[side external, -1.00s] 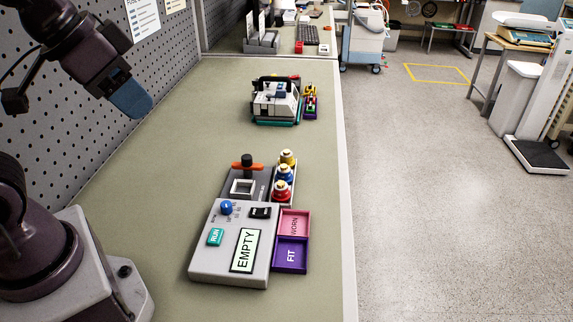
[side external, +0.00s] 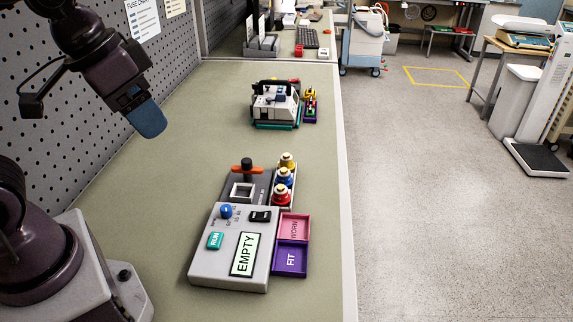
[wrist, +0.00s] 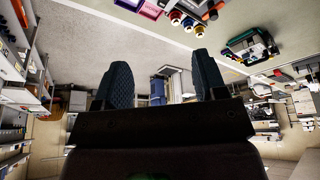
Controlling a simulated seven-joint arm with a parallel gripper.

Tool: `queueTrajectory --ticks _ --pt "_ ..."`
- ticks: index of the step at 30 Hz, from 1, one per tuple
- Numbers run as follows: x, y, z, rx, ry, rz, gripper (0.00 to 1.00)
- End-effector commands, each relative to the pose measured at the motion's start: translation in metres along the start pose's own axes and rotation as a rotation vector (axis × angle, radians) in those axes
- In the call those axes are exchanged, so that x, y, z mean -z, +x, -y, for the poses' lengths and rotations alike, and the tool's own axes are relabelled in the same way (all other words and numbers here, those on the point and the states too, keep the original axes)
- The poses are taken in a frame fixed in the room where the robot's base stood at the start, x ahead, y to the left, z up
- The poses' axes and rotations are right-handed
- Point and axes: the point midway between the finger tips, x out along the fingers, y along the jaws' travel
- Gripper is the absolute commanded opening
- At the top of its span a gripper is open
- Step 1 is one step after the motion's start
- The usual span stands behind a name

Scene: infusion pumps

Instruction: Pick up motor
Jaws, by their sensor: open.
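No single part is clearly the motor. Yellow (side external: 287,161), blue (side external: 284,176) and red (side external: 281,192) round knobbed parts stand in a row in a narrow rack beside the grey test station (side external: 230,265); they may be motors. They also show upside down at the top of the wrist view (wrist: 187,22). A pump unit (side external: 274,104) with a white body sits farther back on the bench. My gripper (side external: 147,120) is raised at the left near the pegboard, well apart from these parts. In the wrist view my gripper (wrist: 162,82) is open and empty.
The station reads EMPTY, with a pink WORN tray (side external: 293,228) and a purple FIT tray (side external: 290,258) at its right. The pegboard (side external: 150,60) bounds the left. The bench (side external: 165,195) is bare between pegboard and station; its right edge drops to the floor.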

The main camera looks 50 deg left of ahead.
Motion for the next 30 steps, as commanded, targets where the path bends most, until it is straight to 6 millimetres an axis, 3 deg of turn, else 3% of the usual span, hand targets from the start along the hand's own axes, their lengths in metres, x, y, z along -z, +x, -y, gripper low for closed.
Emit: queueTrajectory --ticks 11,24,27,30 --pt "0.080 0.094 0.020 0.046 -0.159 0.236 0.65" --pt "0.166 0.256 0.073 0.289 -0.488 0.195 0.65" --pt "0.187 0.278 0.084 0.323 -0.564 0.119 0.65" --pt "0.220 0.273 0.088 0.313 -0.659 0.004 0.65"
